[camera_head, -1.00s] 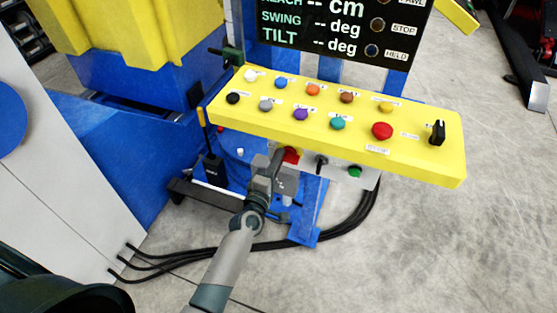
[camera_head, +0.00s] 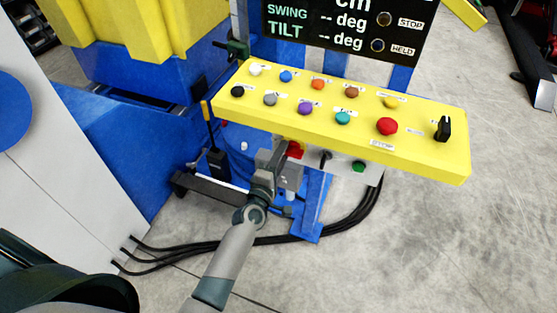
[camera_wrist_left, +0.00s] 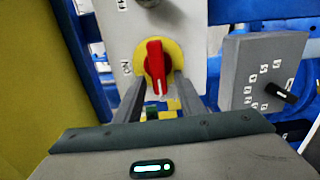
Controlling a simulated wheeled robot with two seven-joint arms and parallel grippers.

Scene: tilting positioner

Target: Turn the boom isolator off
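The boom isolator is a red rotary handle on a round yellow plate (camera_wrist_left: 170,50), fixed to a pale panel under the yellow console. In the left wrist view the red handle (camera_wrist_left: 155,66) stands upright in the picture, with an ON mark to its left. It also shows partly in the head view, as a bit of red (camera_head: 297,149) beside the gripper. My left gripper (camera_wrist_left: 160,82) is open. Its two fingers reach to the lower part of the yellow plate, one on each side of the handle's lower end; contact cannot be told. My right gripper is out of view.
The yellow console (camera_head: 340,120) with several coloured buttons overhangs the panel. A black switch (camera_head: 325,158) and a green button (camera_head: 358,167) sit right of the isolator. A grey box with a black knob (camera_wrist_left: 277,91) stands right in the wrist view. Black cables (camera_head: 365,215) hang behind.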

